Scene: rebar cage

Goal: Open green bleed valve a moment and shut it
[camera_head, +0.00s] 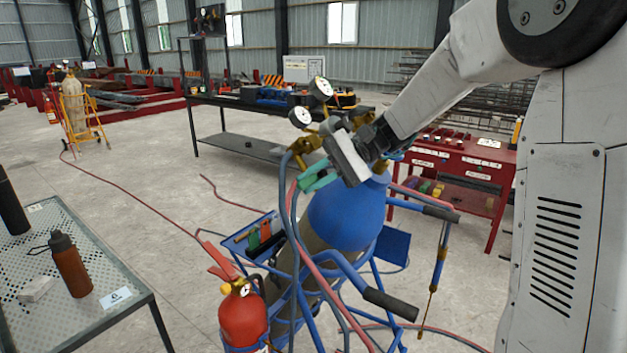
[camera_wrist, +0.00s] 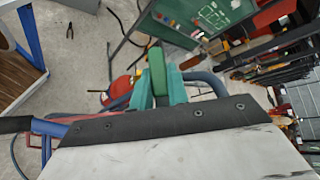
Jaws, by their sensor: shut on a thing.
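My gripper (camera_head: 316,181) is beside the brass regulator (camera_head: 305,146) at the top of the blue-shouldered gas cylinder (camera_head: 345,213). Its teal fingers also show in the wrist view (camera_wrist: 158,92). They are shut on a narrow green handle, the green bleed valve (camera_wrist: 157,66), which stands up between them. In the head view the fingers and the wrist hide the valve, so I cannot tell its turn angle there. Two round white gauges (camera_head: 301,117) sit above the regulator.
Red and blue hoses (camera_head: 304,250) hang close below my gripper. The blue cylinder cart (camera_head: 345,268) has black-gripped handles. A red fire extinguisher (camera_head: 242,315) stands at its front. A dark workbench (camera_head: 233,144) and a red tool cabinet (camera_head: 455,170) are behind. A perforated table (camera_head: 75,290) is at left.

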